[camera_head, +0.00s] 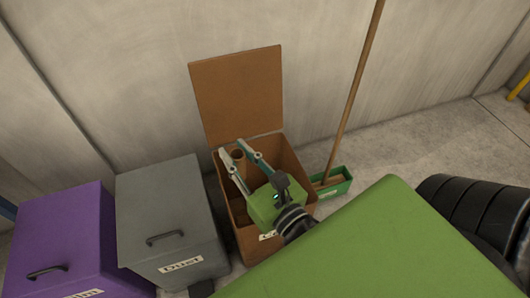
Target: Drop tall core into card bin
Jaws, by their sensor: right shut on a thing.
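The card bin (291,160) is a brown box with its lid (238,95) standing open against the wall. Its front label (268,236) is mostly hidden by my right arm. My right gripper (233,148) reaches over the bin's opening from the front. It is shut on the tall core (238,154), a small brown tube whose round end shows between the fingertips. The core appears to be over or inside the bin's mouth; its lower part is hidden and I cannot tell its depth. My left gripper is not in view.
A grey bin (168,212) marked "Dust" and a purple bin (62,238) stand shut to the left. A green tray (334,188) with a wooden pole (357,88) in it is right of the card bin. Concrete floor (415,140) lies clear further right.

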